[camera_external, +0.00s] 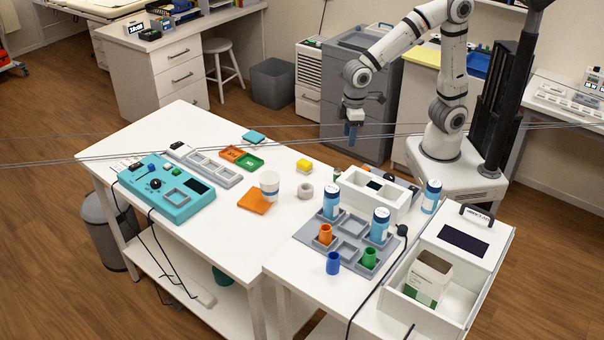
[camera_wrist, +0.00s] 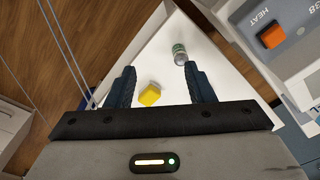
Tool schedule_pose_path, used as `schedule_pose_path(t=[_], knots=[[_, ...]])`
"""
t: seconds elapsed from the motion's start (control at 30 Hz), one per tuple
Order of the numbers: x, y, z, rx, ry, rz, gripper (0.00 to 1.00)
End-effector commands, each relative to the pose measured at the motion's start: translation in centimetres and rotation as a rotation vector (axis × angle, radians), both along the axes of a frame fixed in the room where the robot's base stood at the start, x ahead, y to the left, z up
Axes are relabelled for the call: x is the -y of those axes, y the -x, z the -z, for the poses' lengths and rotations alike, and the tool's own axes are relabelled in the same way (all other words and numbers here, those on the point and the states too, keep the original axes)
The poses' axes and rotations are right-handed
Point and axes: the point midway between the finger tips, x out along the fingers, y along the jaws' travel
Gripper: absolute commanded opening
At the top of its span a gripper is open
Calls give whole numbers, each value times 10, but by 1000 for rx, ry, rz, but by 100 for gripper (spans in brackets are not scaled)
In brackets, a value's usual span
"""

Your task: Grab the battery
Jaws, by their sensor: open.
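A small cylinder with a green band and a silvery end, which looks like the battery (camera_wrist: 180,54), is on the white table in the wrist view. It lies ahead of my gripper (camera_wrist: 160,74), close to the right finger's tip in the picture and apart from it. In the external view my gripper (camera_external: 352,134) hangs pointing down beyond the table's far edge, above the surface. The jaws are open with nothing held between them. In the external view, a small dark green thing (camera_external: 337,174) beside the white box may be the battery; it is partly hidden.
A yellow block (camera_wrist: 149,95) shows between the fingers, below them on the table. A device with an orange button (camera_wrist: 272,37) stands close on the right.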

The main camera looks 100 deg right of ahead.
Motion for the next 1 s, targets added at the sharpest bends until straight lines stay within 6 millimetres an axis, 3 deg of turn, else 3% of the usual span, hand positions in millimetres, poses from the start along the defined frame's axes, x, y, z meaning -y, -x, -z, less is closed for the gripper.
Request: schedule_pose_path(t=[0.1,0.3,1.0], knots=[[-25,-22,26,-35,6,-4,49],[-44,-37,47,-58,12,-1,49],[-37,-41,124,-60,13,0,49]])
